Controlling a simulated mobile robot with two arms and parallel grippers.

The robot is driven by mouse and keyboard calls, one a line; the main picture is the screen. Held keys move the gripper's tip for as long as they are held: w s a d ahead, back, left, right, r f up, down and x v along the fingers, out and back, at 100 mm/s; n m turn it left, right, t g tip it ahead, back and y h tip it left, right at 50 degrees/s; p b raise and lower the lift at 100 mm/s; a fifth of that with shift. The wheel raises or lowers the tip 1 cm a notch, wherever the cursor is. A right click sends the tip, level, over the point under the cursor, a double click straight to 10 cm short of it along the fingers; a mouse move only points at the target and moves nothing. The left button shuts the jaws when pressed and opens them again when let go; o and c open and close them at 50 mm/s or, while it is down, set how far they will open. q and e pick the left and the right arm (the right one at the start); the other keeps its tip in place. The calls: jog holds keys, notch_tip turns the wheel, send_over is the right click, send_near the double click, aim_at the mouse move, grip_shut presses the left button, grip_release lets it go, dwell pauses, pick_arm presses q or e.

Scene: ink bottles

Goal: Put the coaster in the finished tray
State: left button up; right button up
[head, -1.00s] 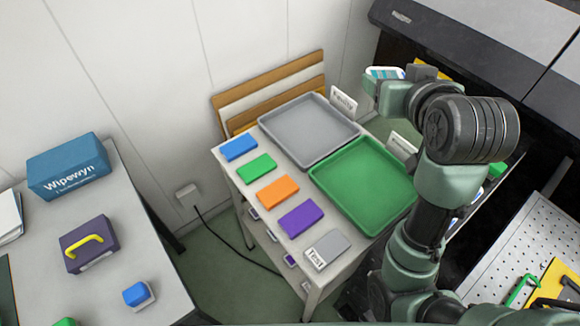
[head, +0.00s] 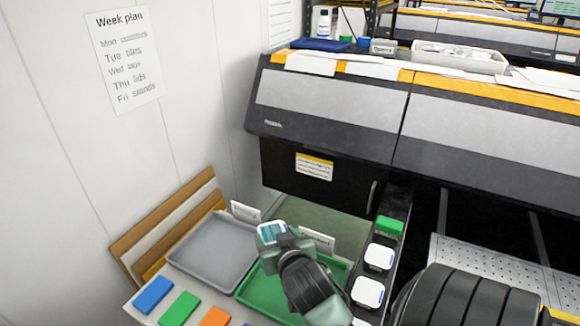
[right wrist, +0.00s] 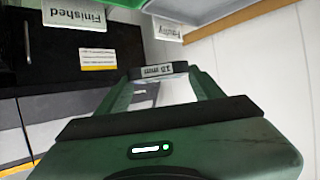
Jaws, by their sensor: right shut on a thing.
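The coaster (head: 271,232) is flat, with a blue, white and teal printed face, and it is held in my right gripper (head: 280,240). In the right wrist view the coaster (right wrist: 158,71) shows edge-on as a dark strip with pale lettering between the fingertips. The finished tray (head: 252,298) is green, with a label card reading "Finished" (right wrist: 73,14) behind it. In the head view the coaster overlaps the tray's back-left corner; its exact height is unclear. My arm hides part of the tray. My left gripper is not in view.
A grey tray (head: 213,252) stands left of the green one, with a "Faulty" card (right wrist: 168,29). Blue (head: 153,295), green (head: 180,308) and orange blocks lie in front. A dark machine (head: 320,165) stands behind; wooden boards (head: 170,225) lean on the wall.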

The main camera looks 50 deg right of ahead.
aim_at(278, 288)
notch_tip(278, 288, down, 20)
jog(key=shift+r+b, duration=0.2)
jog(key=shift+b, duration=0.15)
jog(key=shift+f, duration=0.1)
jog(key=o, duration=1.5)
jog(key=shift+o, duration=0.2)
